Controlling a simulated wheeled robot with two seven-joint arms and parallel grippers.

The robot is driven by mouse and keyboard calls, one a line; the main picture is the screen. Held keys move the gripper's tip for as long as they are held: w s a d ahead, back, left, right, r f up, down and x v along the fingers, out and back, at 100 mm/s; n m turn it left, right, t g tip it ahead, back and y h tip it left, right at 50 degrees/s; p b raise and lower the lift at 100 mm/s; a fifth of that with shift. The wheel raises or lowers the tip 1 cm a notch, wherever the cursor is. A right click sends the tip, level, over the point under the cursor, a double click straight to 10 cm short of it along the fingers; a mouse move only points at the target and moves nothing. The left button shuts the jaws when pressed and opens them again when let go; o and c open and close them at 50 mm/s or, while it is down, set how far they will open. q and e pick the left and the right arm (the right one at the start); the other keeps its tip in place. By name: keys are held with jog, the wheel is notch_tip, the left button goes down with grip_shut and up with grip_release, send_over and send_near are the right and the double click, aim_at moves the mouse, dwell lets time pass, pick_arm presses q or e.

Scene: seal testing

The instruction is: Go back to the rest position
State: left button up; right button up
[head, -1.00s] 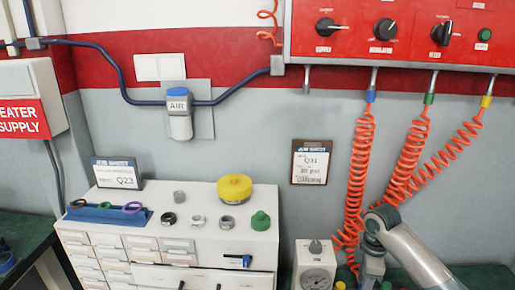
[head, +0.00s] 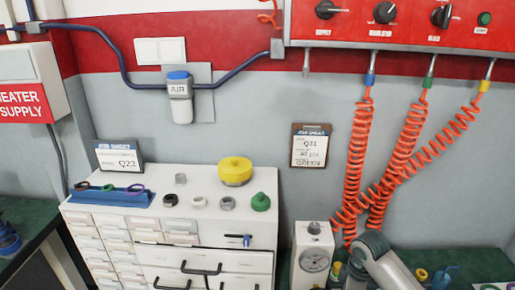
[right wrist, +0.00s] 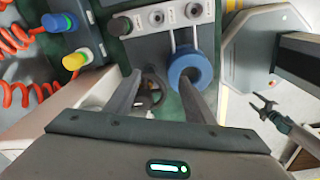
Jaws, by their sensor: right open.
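My right gripper (right wrist: 160,100) is open in the right wrist view, its two grey fingers spread apart. A dark round part shows between the fingers, and a blue ring (right wrist: 190,68) lies beyond the right finger. I cannot tell that either finger touches them. In the head view my right arm (head: 378,262) shows at the bottom, in front of the bench and right of the dial gauge; its gripper is out of that frame. My left gripper does not show in the head view. A two-pronged claw (right wrist: 264,106) shows at the right wrist view's right; I cannot tell whose it is.
A white drawer cabinet (head: 155,232) holds a yellow round part (head: 235,171), a green part (head: 260,202) and small rings. The dial gauge (head: 313,258) stands beside my arm. Coiled orange hoses (head: 357,165) hang from the red panel (head: 400,25) close behind it.

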jog(key=s+a+f+m+t+y, duration=0.1)
jog(key=s+a+f+m, duration=0.2)
jog(key=s, duration=0.5)
jog(key=s+a+f+m+t, duration=0.1)
jog(key=s+a+f+m, duration=0.2)
jog(key=s, duration=0.5)
jog(key=s+d+r+m+t+h, duration=0.1)
jog(key=s+d+m, duration=0.15)
jog(key=s, duration=0.45)
jog(key=s+d+r+m, duration=0.1)
jog(key=s+m, duration=0.2)
jog(key=s, duration=0.5)
notch_tip(320, 180, down, 28)
jog(key=g, duration=0.1)
jog(key=s+d+f+g, duration=0.1)
jog(key=s+d+f, duration=0.2)
jog(key=s+f, duration=1.6)
jog(key=shift+f+g+h+b, duration=0.15)
jog(key=shift+g+h+b, duration=0.15)
jog(key=shift+b, duration=0.15)
